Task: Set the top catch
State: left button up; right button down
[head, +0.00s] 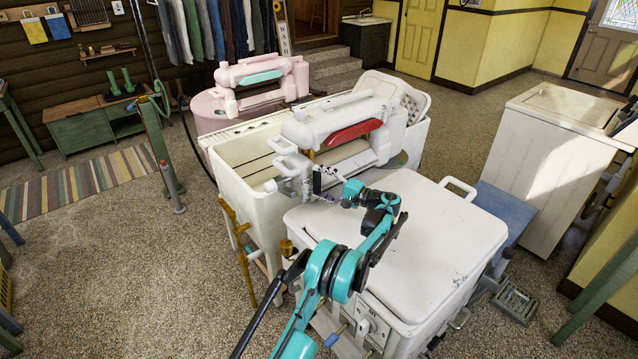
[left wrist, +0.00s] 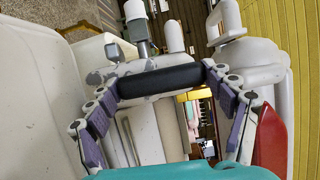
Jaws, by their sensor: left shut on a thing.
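The white wringer (head: 330,120) with a red panel (head: 352,132) stands over the cream tub, behind the white-lidded washer. At its near end is a white head with a dark upright piece (head: 317,180). My left gripper (head: 328,188) is at this piece. In the left wrist view a black bar (left wrist: 160,80) spans between the fingertips of my left gripper (left wrist: 162,82), which are wide apart and close on its two ends. The bar seems to be the catch handle; its far side is hidden. The wringer's grey and white fittings (left wrist: 120,50) show beyond it. My right gripper is not in view.
The washer's flat white lid (head: 420,230) lies under my arm. The cream tub (head: 240,180) is to the left, and a pink washer (head: 215,110) stands behind. A white cabinet (head: 550,160) stands at the right. The left floor is mostly clear.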

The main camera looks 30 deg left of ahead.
pick_arm(q)
jog(key=o, duration=1.6)
jog(key=shift+d, duration=0.1)
jog(key=d, duration=1.1)
jog(key=shift+d, duration=0.4)
